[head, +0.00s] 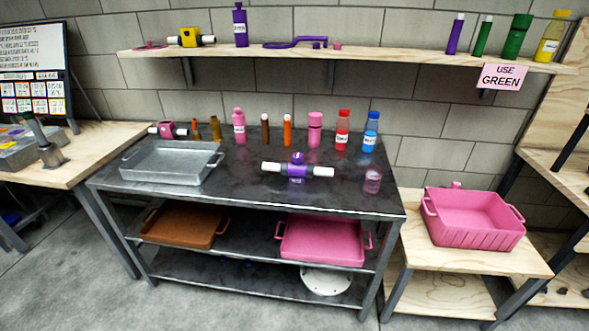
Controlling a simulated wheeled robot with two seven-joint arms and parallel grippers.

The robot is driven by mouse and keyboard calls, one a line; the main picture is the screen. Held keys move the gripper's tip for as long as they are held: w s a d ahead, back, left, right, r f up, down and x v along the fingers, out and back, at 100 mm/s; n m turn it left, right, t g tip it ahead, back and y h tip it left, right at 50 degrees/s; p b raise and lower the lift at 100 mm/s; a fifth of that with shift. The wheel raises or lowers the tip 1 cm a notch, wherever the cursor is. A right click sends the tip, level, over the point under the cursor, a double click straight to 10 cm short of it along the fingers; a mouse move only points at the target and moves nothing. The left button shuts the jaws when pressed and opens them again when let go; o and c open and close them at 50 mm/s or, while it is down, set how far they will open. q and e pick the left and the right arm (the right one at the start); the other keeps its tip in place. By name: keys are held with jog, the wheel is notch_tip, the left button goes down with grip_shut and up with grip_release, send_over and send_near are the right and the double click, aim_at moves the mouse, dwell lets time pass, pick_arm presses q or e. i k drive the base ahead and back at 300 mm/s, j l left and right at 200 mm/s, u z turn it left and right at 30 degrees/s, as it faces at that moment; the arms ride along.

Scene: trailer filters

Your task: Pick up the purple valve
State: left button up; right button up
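The purple valve (297,171) lies on the dark metal table (225,195), right of the table's middle and towards the front. It has a purple body with a round purple knob on top and a white pipe end on each side. Nothing touches it, and its near side is open to view. Neither of my grippers shows in the head view.
A grey metal tray (172,163) stands left of the valve. Several bottles line the table's back, and a pink translucent jar (373,180) stands to its right. A wooden shelf (350,57) hangs above. A pink crate (474,219) sits on the right.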

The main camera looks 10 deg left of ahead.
aim_at(297, 172)
jog(key=i+j, duration=0.2)
jog(key=i, duration=0.2)
jog(key=i+j, duration=0.15)
jog(key=i, duration=0.2)
jog(key=i+j, duration=0.2)
jog(key=i, duration=0.2)
